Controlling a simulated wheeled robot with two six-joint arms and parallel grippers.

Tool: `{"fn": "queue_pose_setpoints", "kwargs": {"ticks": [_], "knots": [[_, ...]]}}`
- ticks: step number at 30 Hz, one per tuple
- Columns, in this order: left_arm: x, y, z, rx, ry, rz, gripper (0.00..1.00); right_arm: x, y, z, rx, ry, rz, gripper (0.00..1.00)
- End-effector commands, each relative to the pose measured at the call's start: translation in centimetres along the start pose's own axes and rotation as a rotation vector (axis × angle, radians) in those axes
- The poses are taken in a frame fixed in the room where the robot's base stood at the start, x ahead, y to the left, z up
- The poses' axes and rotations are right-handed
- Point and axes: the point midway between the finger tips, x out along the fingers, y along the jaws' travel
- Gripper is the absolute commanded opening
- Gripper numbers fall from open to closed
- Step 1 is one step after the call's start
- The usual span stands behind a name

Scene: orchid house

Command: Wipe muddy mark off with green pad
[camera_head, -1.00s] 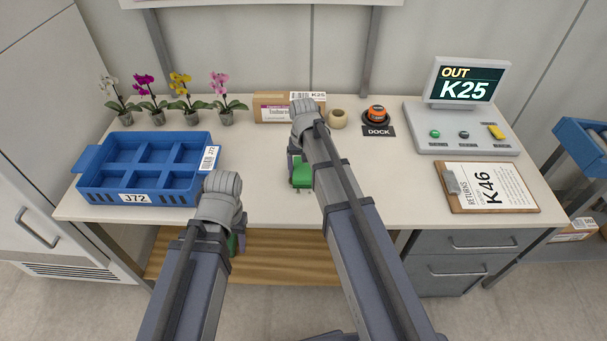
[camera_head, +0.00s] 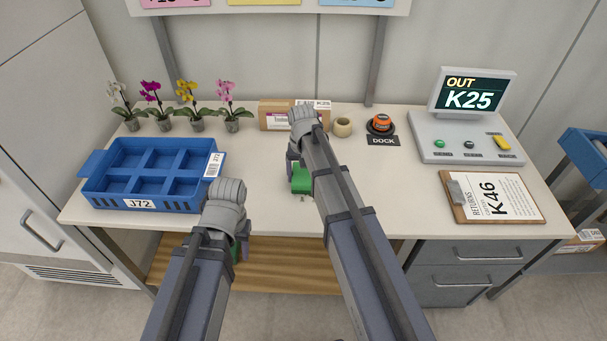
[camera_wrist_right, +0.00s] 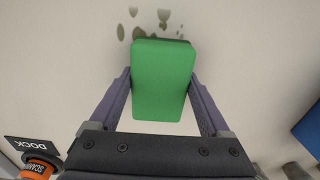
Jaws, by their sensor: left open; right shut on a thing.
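My right gripper (camera_wrist_right: 161,95) is shut on the green pad (camera_wrist_right: 162,75), a rounded block held between its two purple fingers. In the head view the pad (camera_head: 301,181) is low over the front middle of the bench. The muddy mark (camera_wrist_right: 163,15) shows in the right wrist view as several grey-brown spots just beyond the pad's far edge. The pad may hide part of it, and I cannot tell whether the pad touches the surface. My left gripper (camera_head: 240,249) is open at the bench's front edge, partly hidden by its own wrist.
A blue divided crate (camera_head: 140,203) stands on the left, with several potted orchids (camera_head: 153,105) behind. A console (camera_head: 465,150) and a clipboard (camera_head: 491,198) are on the right.

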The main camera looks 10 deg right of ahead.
Motion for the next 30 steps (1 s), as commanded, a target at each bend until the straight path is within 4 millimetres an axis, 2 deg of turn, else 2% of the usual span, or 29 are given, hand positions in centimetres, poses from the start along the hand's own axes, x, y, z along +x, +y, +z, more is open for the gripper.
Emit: {"fn": "queue_pose_setpoints", "kwargs": {"ticks": [10,20,30], "knots": [[0.3,0.0,0.0,0.0,0.0,0.0,0.5,0.3,0.1,3.1,-0.001,0.0,0.0,0.36],[0.3,0.0,0.0,0.0,0.0,0.0,0.5,0.3,0.0,3.7,-0.001,-0.002,0.0,0.36],[0.1,0.0,0.0,0.0,0.0,0.0,0.5,0.1,0.1,6.3,-0.001,-0.002,0.0,0.36]]}}
